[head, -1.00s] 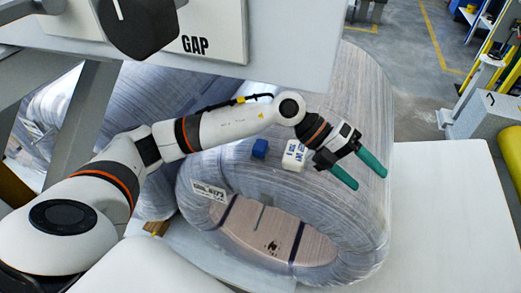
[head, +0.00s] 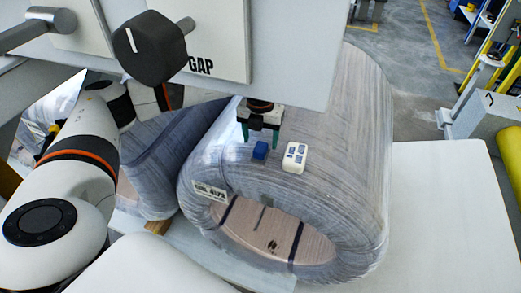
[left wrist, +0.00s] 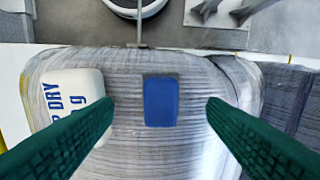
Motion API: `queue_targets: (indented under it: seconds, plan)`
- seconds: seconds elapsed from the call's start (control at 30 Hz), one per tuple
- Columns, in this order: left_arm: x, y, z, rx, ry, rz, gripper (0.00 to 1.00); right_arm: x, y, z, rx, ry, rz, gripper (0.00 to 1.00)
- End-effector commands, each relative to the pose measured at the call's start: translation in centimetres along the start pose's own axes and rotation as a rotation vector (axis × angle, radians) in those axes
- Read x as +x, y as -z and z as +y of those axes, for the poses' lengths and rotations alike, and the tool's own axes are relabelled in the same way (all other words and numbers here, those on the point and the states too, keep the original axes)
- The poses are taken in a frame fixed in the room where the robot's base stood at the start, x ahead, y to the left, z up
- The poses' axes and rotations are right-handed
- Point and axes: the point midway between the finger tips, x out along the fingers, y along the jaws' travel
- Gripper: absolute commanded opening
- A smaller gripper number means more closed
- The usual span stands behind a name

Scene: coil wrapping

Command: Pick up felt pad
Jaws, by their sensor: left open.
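The felt pad (head: 260,151) is a small blue block lying on top of the wrapped coil (head: 340,130). My left gripper (head: 261,138) is open and points down just above and behind the pad in the head view. In the left wrist view, the blue pad (left wrist: 161,101) shows between the two green fingers of the gripper (left wrist: 160,104), with space on both sides. The fingers hold nothing. How high they are above the pad is hard to tell. My right gripper is not in view.
A white packet with blue print (head: 295,158) lies close to the pad; it also shows in the left wrist view (left wrist: 70,100), beside one finger. A grey panel marked GAP (head: 215,45) hangs over the coil and hides much of my left arm. Bare white tabletop (head: 450,220) lies right.

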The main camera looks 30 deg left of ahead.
Motion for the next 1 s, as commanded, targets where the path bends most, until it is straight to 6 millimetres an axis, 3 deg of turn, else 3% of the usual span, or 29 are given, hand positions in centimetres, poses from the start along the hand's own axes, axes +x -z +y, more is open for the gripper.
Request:
queue_targets:
  seconds: [0.33, 0.63, 0.93, 1.0]
  plan:
    - [4.5, 0.5, -0.1, 0.001, 0.000, -0.004, 0.66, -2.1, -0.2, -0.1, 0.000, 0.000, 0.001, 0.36]
    - [5.2, 0.5, -0.1, 0.001, 0.000, -0.002, 0.66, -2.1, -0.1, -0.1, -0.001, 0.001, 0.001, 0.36]
    - [5.2, 0.5, -0.1, 0.001, -0.001, -0.002, 0.19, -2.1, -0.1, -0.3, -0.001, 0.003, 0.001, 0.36]
    - [5.1, 0.5, -0.1, 0.001, -0.001, -0.001, 0.18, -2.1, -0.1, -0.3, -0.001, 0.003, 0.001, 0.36]
